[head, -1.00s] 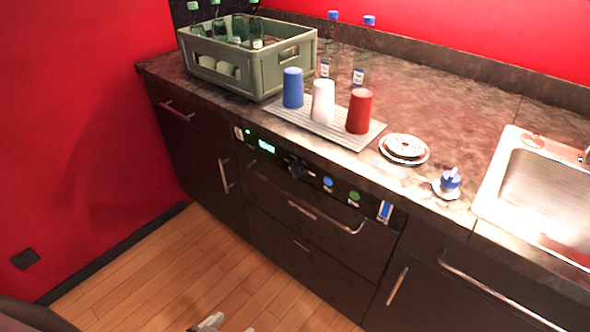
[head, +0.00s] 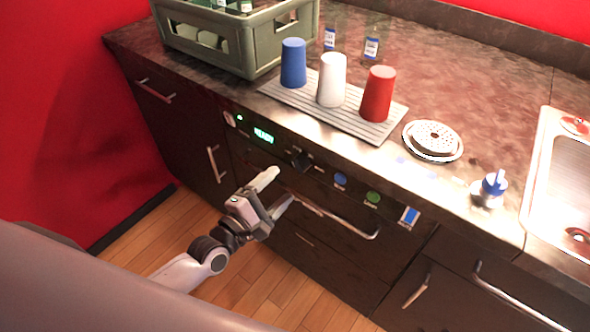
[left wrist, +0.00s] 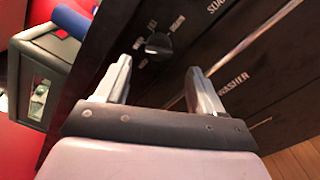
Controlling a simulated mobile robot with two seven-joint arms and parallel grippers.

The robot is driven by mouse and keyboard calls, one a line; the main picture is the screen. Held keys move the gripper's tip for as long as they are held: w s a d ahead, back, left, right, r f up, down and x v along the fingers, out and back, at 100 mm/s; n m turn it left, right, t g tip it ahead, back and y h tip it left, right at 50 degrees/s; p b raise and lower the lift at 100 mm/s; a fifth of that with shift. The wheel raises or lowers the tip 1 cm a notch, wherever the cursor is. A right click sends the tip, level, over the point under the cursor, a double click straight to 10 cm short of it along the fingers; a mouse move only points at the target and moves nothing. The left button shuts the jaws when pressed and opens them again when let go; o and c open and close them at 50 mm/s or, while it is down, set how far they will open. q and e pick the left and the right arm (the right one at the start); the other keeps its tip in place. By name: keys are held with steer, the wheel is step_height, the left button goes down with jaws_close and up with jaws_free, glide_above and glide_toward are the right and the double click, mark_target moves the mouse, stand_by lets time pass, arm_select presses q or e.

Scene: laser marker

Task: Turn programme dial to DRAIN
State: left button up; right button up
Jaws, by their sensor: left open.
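The programme dial (head: 301,160) is a black knob on the dark dishwasher's control strip, right of a lit green display (head: 263,136). The gripper also shows in the left wrist view (left wrist: 160,82). My right gripper is not in view.
A blue button (head: 340,180), a green button (head: 373,197) and the dishwasher's handle (head: 335,220) are near the dial. The counter above holds a bottle crate (head: 262,45), a drying mat (head: 385,129) with three cups, and a strainer plate (head: 433,138). Floor in front is clear.

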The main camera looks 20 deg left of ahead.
mark_target(296, 169)
arm_select(q)
steer(key=shift+x, duration=3.6)
steer(key=shift+c, duration=0.3)
steer(key=c, duration=1)
